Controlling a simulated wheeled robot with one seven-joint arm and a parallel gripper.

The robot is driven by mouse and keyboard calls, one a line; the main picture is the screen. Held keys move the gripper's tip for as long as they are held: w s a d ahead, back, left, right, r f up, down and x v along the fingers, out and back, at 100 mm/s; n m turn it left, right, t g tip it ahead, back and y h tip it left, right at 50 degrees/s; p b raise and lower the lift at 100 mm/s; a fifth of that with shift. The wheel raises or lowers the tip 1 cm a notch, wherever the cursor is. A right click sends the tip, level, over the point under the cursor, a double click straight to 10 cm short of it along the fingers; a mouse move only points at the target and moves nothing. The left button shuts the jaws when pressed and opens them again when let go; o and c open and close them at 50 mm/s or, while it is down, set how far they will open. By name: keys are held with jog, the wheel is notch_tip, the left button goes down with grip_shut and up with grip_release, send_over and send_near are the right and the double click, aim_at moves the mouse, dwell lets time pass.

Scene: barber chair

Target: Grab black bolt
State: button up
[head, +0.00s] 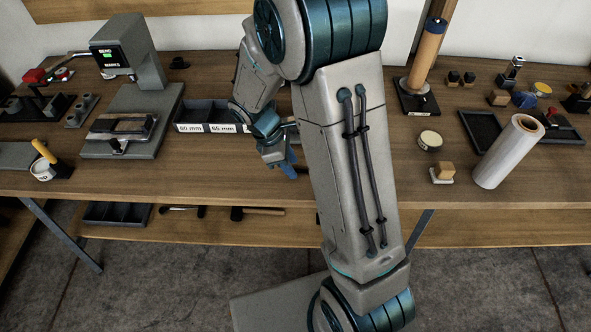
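I cannot single out a black bolt with certainty in the head view. The dark compartment bin (208,127), labelled "65 mm" on its front, stands on the bench, but its contents are too dark and partly hidden to make out. My gripper (289,168) points down over the bench's front part, just right of the bin. Its blue fingertip part shows, but the gap between the fingers does not, so I cannot tell if it is open or holds anything. My arm hides the bench behind it.
A grey machine (128,105) stands left of the bin. To the right are a paper roll (507,152), a round tin (430,140), a wooden block (445,171), a black tray (482,128) and a tall cylinder on a stand (427,55). Bare bench top (150,180) runs along the front left.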

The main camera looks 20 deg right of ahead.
jog(key=shift+d+f, duration=0.2)
jog(key=shift+f, duration=0.25)
jog(key=shift+c, duration=0.4)
grip_shut()
jog(key=shift+r, duration=0.15)
